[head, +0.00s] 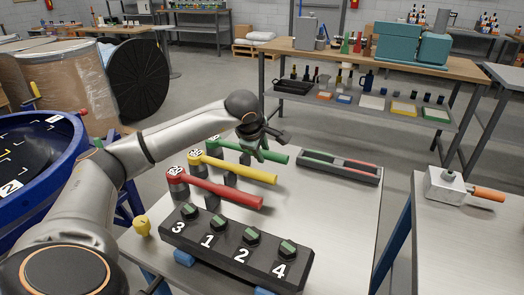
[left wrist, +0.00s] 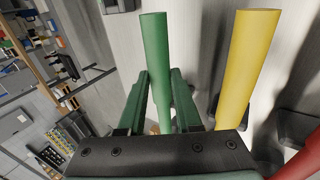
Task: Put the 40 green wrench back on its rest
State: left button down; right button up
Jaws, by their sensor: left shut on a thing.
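The green wrench (head: 275,157) lies level at the back of the row of wrenches, its handle pointing right. My left gripper (head: 260,151) is over it from above and shut on its handle. In the left wrist view the green handle (left wrist: 154,50) passes between the two fingers (left wrist: 160,95). A dark rest (head: 245,158) shows below the handle; I cannot tell whether the wrench touches it. My right gripper is not in view.
The yellow wrench (head: 240,170) and red wrench (head: 225,193) lie parallel in front on dark rests. A black panel of numbered knobs (head: 235,250) stands nearer. A tray (head: 340,166) is to the right. The right side of the tabletop (head: 350,215) is clear.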

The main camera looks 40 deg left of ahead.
pick_arm(q)
jog(key=c, duration=0.7)
grip_release()
jog(key=shift+r, duration=0.1)
jog(key=shift+o, duration=0.9)
jog(key=v, duration=1.2)
jog(key=shift+r, duration=0.25)
jog(key=shift+s+d, duration=0.1)
jog(key=shift+s, duration=0.05)
